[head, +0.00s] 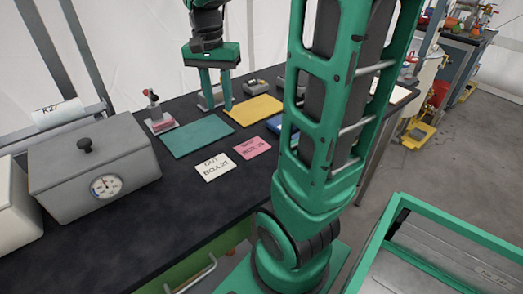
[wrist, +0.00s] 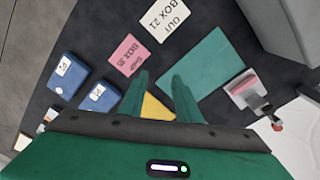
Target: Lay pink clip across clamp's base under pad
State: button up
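The clamp (head: 153,108) stands on the dark bench beyond the teal mat, a small upright device with a dark post and red tip. It also shows at the right of the wrist view (wrist: 250,96). A pink strip (head: 162,125), which looks like the pink clip, lies on the clamp's pale base; it shows in the wrist view too (wrist: 243,84). I cannot tell whether it is under the pad. My gripper (head: 215,105) points down to the right of the clamp, apart from it. Its green fingers (wrist: 160,84) are spread, with nothing visible between them.
A teal mat (head: 198,136), a yellow mat (head: 254,110), a white card (head: 215,167) and a pink card (head: 252,148) lie on the bench. A grey box with a dial (head: 92,170) stands at left. Blue boxes (wrist: 68,75) lie left in the wrist view.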

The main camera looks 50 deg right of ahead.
jog(key=s+a+f+n, duration=0.1)
jog(key=s+f+n, duration=0.1)
jog(key=s, duration=0.4)
jog(key=s+f+n, duration=0.2)
jog(key=s, duration=0.4)
jog(key=s+a+f+n, duration=0.1)
jog(key=s+f+n, duration=0.1)
jog(key=s, duration=0.4)
jog(key=shift+s+a+f+n+y, duration=0.1)
jog(key=shift+a+f+n+y, duration=0.2)
jog(key=shift+f+y, duration=0.15)
jog(key=shift+w+f, duration=0.3)
jog(key=shift+w, duration=0.4)
jog(key=shift+s, duration=0.1)
